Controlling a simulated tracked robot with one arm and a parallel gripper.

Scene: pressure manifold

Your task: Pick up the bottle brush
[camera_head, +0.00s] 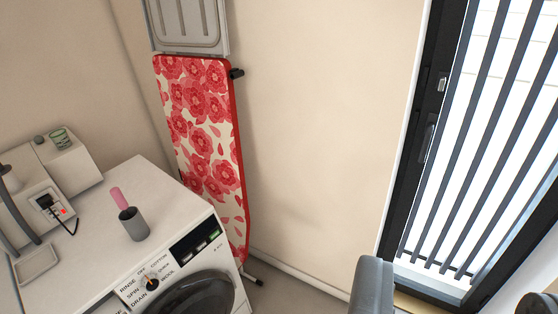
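A pink handle (116,197) sticks up, tilted left, out of a dark grey cup (134,224) on top of the white washing machine (150,178). It may be the bottle brush, but its lower end is hidden in the cup and I see no bristles. A grey rounded part (372,288), probably part of my gripper, rises from the bottom edge, well right of the cup and apart from it. I cannot make out a pair of fingertips or anything held.
An ironing board (203,140) with a red floral cover leans against the wall. A barred window (490,130) is at right.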

